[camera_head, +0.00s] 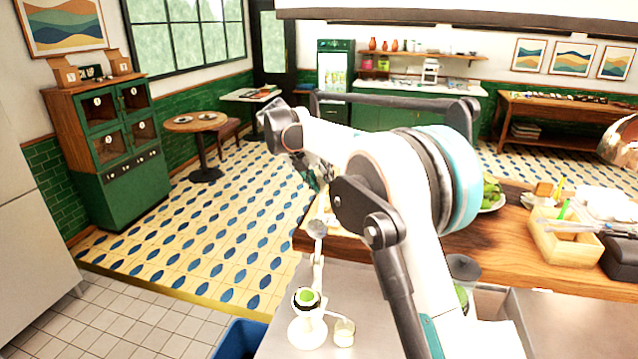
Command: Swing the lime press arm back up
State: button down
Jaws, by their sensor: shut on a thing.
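The white lime press (307,332) stands on the steel counter at the lower middle. A green lime half (307,297) sits in its dark-rimmed cup. The press arm (318,268) stands raised above the cup, with a round grey presser (317,229) partway up it. My gripper (312,178) is at the upper end of the press arm, shut on it. My own arm links partly hide the gripper, and the exact contact is small and hard to make out.
A small glass (344,332) with pale liquid stands right beside the press. A blue bin (238,340) is at the counter's left. On the wooden counter (490,240) to the right are a plate of greens (491,196) and a wooden box (565,242).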

jog(key=shift+w+d+f, duration=0.1)
jog(key=shift+w+d, duration=0.1)
dwell(0.3)
jog(key=c, duration=1.5)
grip_release()
jog(key=shift+c, duration=0.2)
jog(key=o, duration=0.4)
jog(key=shift+w+d, duration=0.15)
jog(key=shift+w, duration=0.05)
jog(key=shift+w+d+f, duration=0.1)
jog(key=shift+w+f, duration=0.05)
jog(key=shift+s+a+r, duration=0.2)
jog(key=shift+s+a, duration=0.05)
jog(key=shift+a+r, duration=0.25)
jog(key=shift+r, duration=0.2)
jog(key=v, duration=1)
jog(key=shift+s+a+r, duration=0.1)
jog(key=shift+s+r, duration=0.05)
jog(key=shift+r, duration=0.25)
